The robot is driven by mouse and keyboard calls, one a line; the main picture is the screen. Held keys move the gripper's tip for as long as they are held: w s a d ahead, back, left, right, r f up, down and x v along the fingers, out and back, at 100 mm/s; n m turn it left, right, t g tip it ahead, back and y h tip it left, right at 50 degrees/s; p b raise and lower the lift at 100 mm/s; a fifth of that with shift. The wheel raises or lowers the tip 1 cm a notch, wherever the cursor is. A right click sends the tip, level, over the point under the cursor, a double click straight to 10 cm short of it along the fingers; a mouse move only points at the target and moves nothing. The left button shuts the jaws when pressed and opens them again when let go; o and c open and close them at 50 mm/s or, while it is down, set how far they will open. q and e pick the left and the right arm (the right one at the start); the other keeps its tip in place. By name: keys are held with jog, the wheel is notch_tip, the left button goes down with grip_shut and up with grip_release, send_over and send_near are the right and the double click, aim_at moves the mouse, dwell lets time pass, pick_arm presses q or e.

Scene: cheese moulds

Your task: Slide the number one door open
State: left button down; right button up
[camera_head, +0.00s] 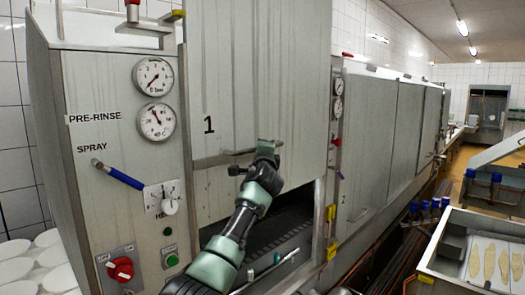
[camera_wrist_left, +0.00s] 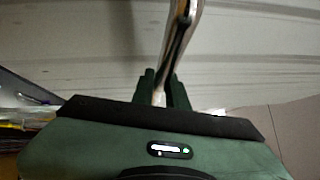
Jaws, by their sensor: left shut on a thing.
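The number one door (camera_head: 257,75) is a grey metal panel marked "1" in the head view. It is raised, and a dark opening (camera_head: 285,225) shows below its lower edge. A horizontal bar handle (camera_head: 222,159) runs across the door's lower part. My left gripper (camera_head: 262,150) is at the handle's right part and shut on it. In the left wrist view a metal bar (camera_wrist_left: 181,40) runs up from between the two dark fingers of my left gripper (camera_wrist_left: 164,92). My right gripper is not in view.
A control panel with gauges (camera_head: 153,77), a blue spray lever (camera_head: 120,175) and a red knob (camera_head: 121,269) stands left of the door. Further closed panels (camera_head: 367,130) line the machine to the right. Pipes and a metal tray (camera_head: 455,265) lie at the right.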

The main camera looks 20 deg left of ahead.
pick_arm(q)
jog(key=shift+r, duration=0.2)
jog(key=c, duration=1.4)
grip_release()
jog(key=shift+s, duration=0.1)
jog(key=shift+f, duration=0.15)
jog(key=shift+s+d+f, duration=0.1)
jog(key=r+b+v, duration=0.1)
jog(key=b+v, duration=0.3)
jog(key=v, duration=0.3)
jog(key=shift+s+f, duration=0.3)
jog(key=shift+f, duration=0.05)
jog(key=shift+d+f, duration=0.1)
